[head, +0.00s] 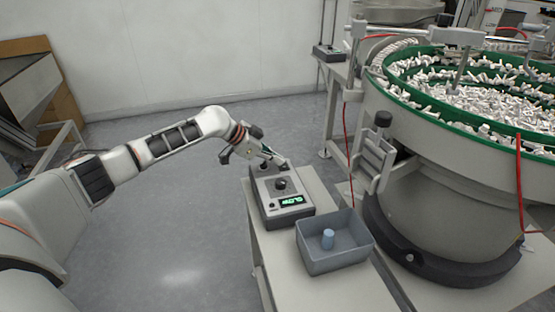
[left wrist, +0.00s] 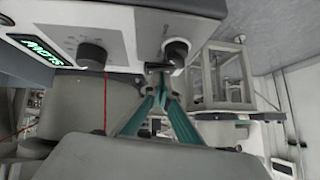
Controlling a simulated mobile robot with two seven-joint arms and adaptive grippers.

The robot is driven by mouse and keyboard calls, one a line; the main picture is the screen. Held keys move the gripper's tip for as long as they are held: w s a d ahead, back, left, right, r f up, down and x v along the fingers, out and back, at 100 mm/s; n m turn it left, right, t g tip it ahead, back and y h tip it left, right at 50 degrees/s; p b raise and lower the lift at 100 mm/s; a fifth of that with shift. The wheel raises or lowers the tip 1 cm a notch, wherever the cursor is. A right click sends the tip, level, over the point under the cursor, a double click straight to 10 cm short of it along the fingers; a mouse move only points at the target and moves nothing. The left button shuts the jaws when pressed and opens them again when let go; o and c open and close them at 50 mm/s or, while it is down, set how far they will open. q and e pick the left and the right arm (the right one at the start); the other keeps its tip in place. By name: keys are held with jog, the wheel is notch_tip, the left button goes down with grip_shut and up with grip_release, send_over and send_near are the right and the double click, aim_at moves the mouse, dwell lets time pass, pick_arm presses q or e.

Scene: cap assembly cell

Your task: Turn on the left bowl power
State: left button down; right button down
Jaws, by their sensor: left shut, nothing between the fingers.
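The control box (head: 267,212) sits on a narrow pale table, with a dark knob (head: 281,184) and a lit green display (head: 291,201) on top. In the left wrist view the box's display (left wrist: 36,50), a round knob (left wrist: 92,55) and a dark switch (left wrist: 176,50) show. My left gripper (head: 285,166) is over the far end of the box, fingers together and empty. In the left wrist view its fingertips (left wrist: 160,70) are right by the dark switch; whether they touch it I cannot tell. My right gripper is not in view.
A large bowl feeder (head: 440,150) with a green rim and many white parts stands to the right. Another small box (head: 327,53) is at the back. Floor on the left is clear.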

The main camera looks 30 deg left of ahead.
pick_arm(q)
jog(key=v, duration=1.1)
jog(key=shift+s+r, duration=0.2)
jog(key=shift+a, duration=0.15)
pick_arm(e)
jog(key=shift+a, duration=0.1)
